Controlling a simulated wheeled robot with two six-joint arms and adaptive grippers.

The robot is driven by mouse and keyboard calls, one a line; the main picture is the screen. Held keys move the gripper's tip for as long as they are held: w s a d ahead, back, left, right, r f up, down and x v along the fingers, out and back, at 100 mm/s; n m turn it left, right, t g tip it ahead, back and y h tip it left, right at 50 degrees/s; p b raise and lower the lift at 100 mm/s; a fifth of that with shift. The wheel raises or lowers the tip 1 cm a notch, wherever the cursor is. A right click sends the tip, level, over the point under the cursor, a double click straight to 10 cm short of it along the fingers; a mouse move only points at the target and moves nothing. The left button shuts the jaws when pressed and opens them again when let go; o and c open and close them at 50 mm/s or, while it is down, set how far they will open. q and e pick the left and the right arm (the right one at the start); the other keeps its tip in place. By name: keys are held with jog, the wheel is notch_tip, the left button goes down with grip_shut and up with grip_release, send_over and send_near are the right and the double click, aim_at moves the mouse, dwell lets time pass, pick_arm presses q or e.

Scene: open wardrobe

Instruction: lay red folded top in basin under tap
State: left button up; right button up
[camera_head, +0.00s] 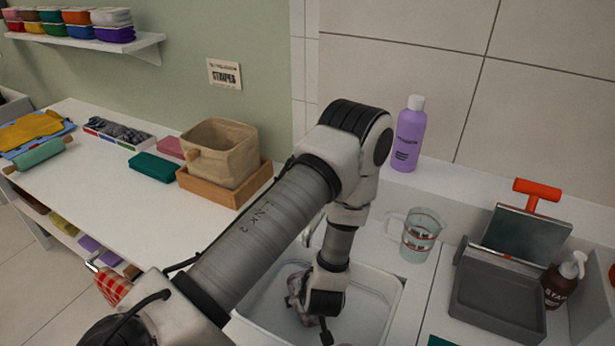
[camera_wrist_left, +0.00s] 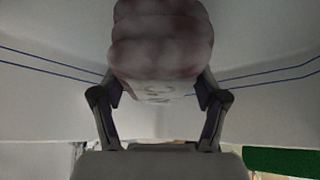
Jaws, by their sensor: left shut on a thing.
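My left arm reaches down into the white basin (camera_head: 383,292) in the head view, with my left gripper (camera_head: 303,300) low inside it and partly hidden by the wrist. In the left wrist view, my left gripper (camera_wrist_left: 158,88) is shut on a folded top (camera_wrist_left: 162,42). The top looks dull reddish-mauve in the shade, with stacked folds and a pale marked patch. Pale basin walls (camera_wrist_left: 45,95) with blue lines surround it. I cannot tell whether the top touches the basin floor. The tap is mostly hidden behind my arm. My right gripper is not in view.
A glass jug (camera_head: 421,237) and a purple bottle (camera_head: 408,135) stand close to the basin. A fabric bin (camera_head: 220,152) in a wooden tray and folded clothes stand on the left counter.

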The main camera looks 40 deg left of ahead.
pick_arm(q)
jog(key=shift+f, duration=0.5)
jog(key=shift+w+d+f, duration=0.1)
jog(key=shift+d, duration=0.15)
jog(key=o, duration=1.4)
jog(key=shift+a, duration=0.1)
jog(key=shift+d+r, duration=0.2)
jog(key=shift+r, duration=0.15)
jog(key=b+v, duration=0.1)
jog(key=v, duration=1)
jog(key=shift+s+r, duration=0.15)
jog(key=shift+s, duration=0.1)
